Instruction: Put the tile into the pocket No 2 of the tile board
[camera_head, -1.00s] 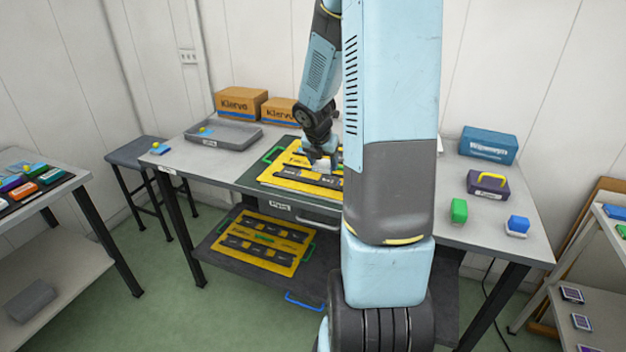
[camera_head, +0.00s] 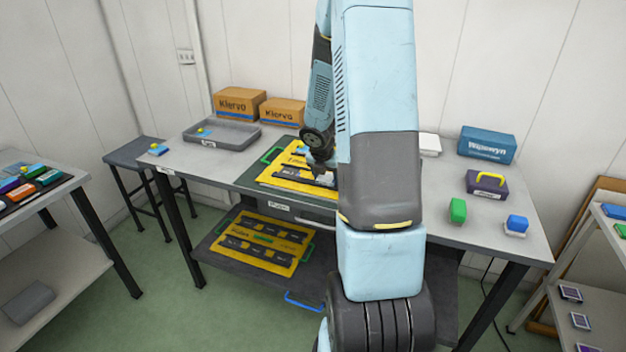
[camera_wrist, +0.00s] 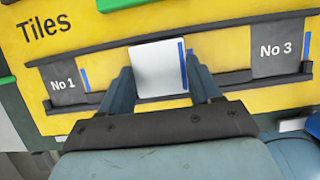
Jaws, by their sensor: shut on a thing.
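The yellow tile board (camera_wrist: 225,45), marked "Tiles", lies on the table; in the head view its left part (camera_head: 270,181) shows beside my arm. In the wrist view a dark rail strip crosses it, with label No 1 (camera_wrist: 63,84) at left and No 3 (camera_wrist: 280,48) at right. My gripper (camera_wrist: 160,76) is shut on the white tile (camera_wrist: 157,70), which has a blue stripe on its right edge. The tile is over the strip between these labels, where it covers any No 2 label. Whether it touches the pocket floor I cannot tell.
A grey tray (camera_head: 222,134) and two cardboard boxes (camera_head: 240,104) stand at the back left of the table. A purple box with a yellow handle (camera_head: 487,183), a green block (camera_head: 457,210) and a blue box (camera_head: 487,145) stand at right. Another yellow board (camera_head: 262,242) lies on the shelf below.

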